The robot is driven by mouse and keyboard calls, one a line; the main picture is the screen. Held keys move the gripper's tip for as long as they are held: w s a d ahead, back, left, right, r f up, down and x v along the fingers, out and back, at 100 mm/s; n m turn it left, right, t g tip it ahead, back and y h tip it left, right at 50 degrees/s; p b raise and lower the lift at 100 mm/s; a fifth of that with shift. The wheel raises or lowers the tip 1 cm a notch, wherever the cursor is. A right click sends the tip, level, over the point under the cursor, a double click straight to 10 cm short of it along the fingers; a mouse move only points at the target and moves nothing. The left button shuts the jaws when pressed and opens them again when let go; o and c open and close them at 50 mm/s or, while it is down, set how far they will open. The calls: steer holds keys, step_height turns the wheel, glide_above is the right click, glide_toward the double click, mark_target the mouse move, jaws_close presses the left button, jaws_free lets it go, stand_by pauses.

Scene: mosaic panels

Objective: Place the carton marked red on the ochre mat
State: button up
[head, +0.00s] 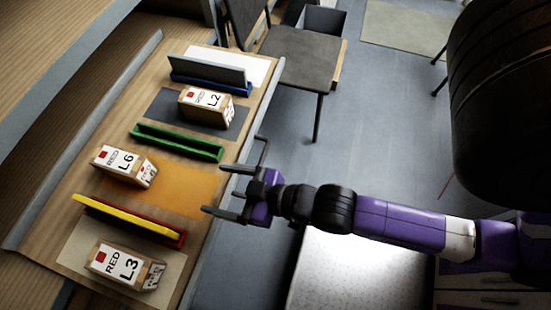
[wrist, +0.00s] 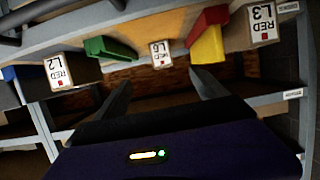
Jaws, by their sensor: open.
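Three cartons are printed RED with a red square. Carton L6 (head: 124,166) is at the left part of the ochre mat (head: 185,187); whether it lies wholly on it I cannot tell. Carton L2 (head: 206,107) is on a dark grey mat (head: 165,105), and carton L3 (head: 124,266) on a beige mat (head: 75,246). My gripper (head: 214,189) is open and empty at the right edge of the ochre mat, apart from the cartons. In the wrist view, L6 (wrist: 160,52) shows between and beyond my fingers (wrist: 160,80), L2 (wrist: 60,72) left, L3 (wrist: 263,22) right.
A green divider (head: 177,141) and a yellow and red divider (head: 130,219) flank the ochre mat. A blue divider with a grey panel (head: 208,72) stands farther back by a white mat (head: 240,63).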

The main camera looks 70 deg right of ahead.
steer(key=w+r+v, duration=0.1)
steer(key=r+v, duration=0.1)
steer(key=v, duration=1.3)
steer(key=shift+s+r+t, duration=0.3)
steer(key=shift+s+r, duration=0.1)
steer(key=shift+r, duration=0.1)
